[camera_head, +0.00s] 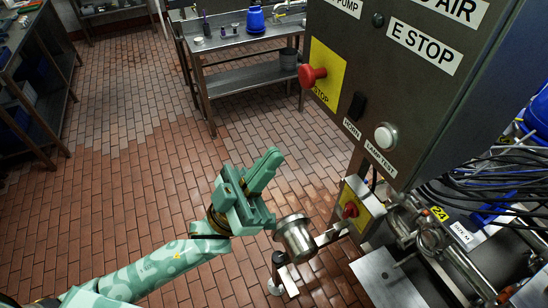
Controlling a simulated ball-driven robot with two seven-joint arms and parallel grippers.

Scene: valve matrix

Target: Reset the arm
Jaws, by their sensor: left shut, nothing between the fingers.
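My left arm comes in from the lower left, green with a pale pattern. My left gripper (264,170) is at the middle of the view, shut and empty, its fingers pointing up and to the right. It is over the tiled floor, left of the grey control cabinet (395,100), and appears to touch nothing. My right gripper is not in view.
The cabinet bears a red emergency stop button (312,76) on a yellow plate and a white lamp test button (385,136). A small box with a red knob (350,210) and a metal cylinder (295,238) are close right of my gripper. A steel table (225,60) stands behind. Open brick floor (110,150) lies left.

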